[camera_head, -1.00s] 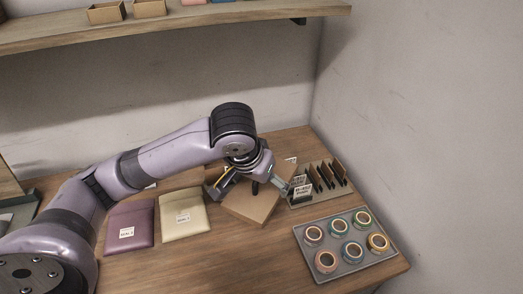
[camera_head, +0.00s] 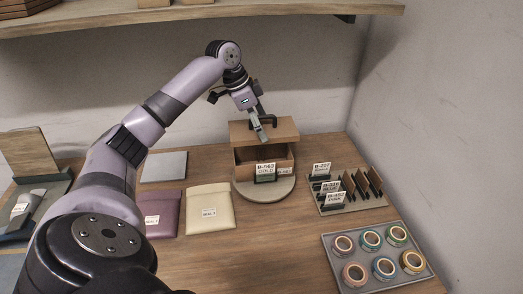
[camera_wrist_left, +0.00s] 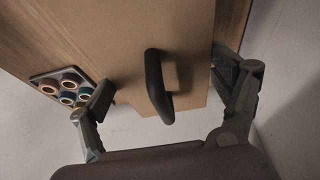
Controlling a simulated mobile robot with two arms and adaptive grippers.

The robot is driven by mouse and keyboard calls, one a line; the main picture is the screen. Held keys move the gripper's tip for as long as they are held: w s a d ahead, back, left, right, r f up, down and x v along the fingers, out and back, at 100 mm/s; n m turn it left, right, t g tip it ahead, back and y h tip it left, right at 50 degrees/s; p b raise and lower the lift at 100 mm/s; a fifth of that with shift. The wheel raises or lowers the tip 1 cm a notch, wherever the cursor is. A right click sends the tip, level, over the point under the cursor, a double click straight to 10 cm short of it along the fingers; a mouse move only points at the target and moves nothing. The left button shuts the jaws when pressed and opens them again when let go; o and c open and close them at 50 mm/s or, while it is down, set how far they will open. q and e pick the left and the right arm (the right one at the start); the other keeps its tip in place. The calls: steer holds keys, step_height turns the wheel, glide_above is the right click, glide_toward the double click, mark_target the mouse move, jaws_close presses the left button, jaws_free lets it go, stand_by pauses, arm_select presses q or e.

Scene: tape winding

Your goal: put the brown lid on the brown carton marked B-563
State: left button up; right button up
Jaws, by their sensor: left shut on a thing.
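The brown carton (camera_head: 282,166) stands on a round grey turntable (camera_head: 246,190), with a tag reading B-563 GOLD (camera_head: 265,170) at its front. The brown lid (camera_head: 285,129) is a flat board above the carton's open top, with a dark gap under its front edge. My left gripper (camera_head: 262,131) is shut on the lid from above. In the left wrist view, the lid (camera_wrist_left: 190,25) shows a black handle (camera_wrist_left: 156,85) between my spread fingers (camera_wrist_left: 170,105). Whether the lid's rear touches the carton is hidden. My right gripper is out of view.
A rack (camera_head: 352,204) with tags and dark upright cards stands right of the turntable. A grey tray (camera_head: 376,272) holds several tape rolls at front right. Cream (camera_head: 210,198) and purple (camera_head: 163,222) pouches lie left. A wooden shelf (camera_head: 200,20) hangs above.

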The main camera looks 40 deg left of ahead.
mark_target(249, 127)
arm_select(q)
steer(key=shift+f+p, duration=0.5)
steer(key=shift+f, duration=3.45)
steer(key=shift+f, duration=0.1)
steer(key=o, duration=1)
steer(key=shift+f, duration=0.1)
steer(key=shift+o, duration=0.2)
steer(key=b+v, duration=0.1)
steer(key=v, duration=1.1)
steer(key=shift+r, duration=0.25)
steer(key=shift+f, duration=0.1)
